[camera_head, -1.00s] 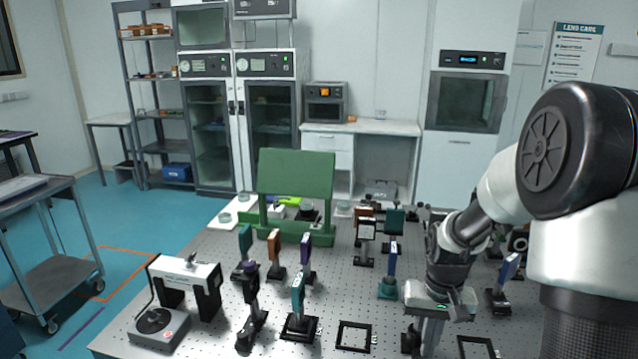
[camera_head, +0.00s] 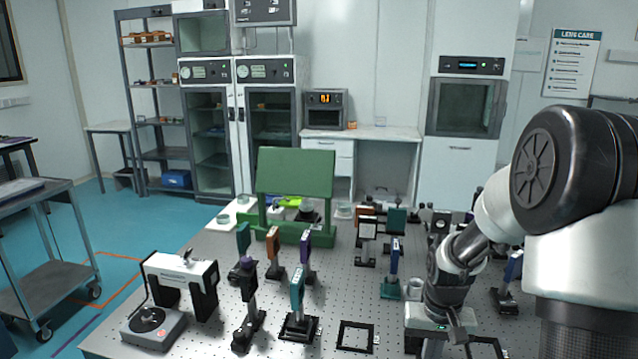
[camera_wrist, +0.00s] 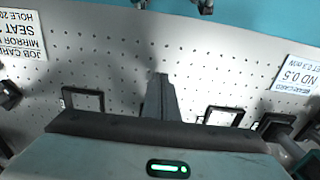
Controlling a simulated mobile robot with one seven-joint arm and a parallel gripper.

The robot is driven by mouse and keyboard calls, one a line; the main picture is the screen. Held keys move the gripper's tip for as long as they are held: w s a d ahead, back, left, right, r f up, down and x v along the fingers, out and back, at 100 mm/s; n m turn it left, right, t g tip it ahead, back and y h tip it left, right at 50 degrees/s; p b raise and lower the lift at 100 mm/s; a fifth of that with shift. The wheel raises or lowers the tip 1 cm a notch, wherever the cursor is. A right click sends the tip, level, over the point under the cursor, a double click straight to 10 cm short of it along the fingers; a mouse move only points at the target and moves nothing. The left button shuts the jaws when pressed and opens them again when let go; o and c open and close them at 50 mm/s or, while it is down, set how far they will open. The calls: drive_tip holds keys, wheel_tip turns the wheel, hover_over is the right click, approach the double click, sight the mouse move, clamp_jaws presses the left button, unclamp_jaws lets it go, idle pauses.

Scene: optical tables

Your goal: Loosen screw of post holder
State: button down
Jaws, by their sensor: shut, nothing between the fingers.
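Several post-mounted optics stand upright on the perforated optical table (camera_head: 215,335). They include a teal one (camera_head: 297,285) on a black base, an orange one (camera_head: 273,248), a purple one (camera_head: 305,248), a dark purple one (camera_head: 248,285) and a blue one (camera_head: 394,262). I cannot tell which post holder is meant, and no screw is clear at this size. My gripper (camera_wrist: 160,85) is shut and empty over the table, at the right front in the head view. Its fingertips are apart from any post in the wrist view.
Flat black square frames lie on the table (camera_head: 355,337), also in the wrist view (camera_wrist: 82,100). A white bridge-shaped stand (camera_head: 180,270) and a grey dial device (camera_head: 150,327) occupy the left front. A green board (camera_head: 295,172) stands behind. Printed cards (camera_wrist: 297,80) lie on the tabletop.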

drive_tip(key=shift+w, duration=0.2)
idle(0.3)
drive_tip(key=shift+w+a, duration=0.1)
drive_tip(key=shift+a, duration=0.15)
idle(0.3)
drive_tip(key=shift+s, duration=0.4)
drive_tip(key=shift+r, duration=0.15)
wheel_tip(320, 180, up, 6)
drive_tip(key=p, duration=0.4)
drive_tip(key=shift+s+p, duration=0.1)
drive_tip(key=shift+p, duration=0.25)
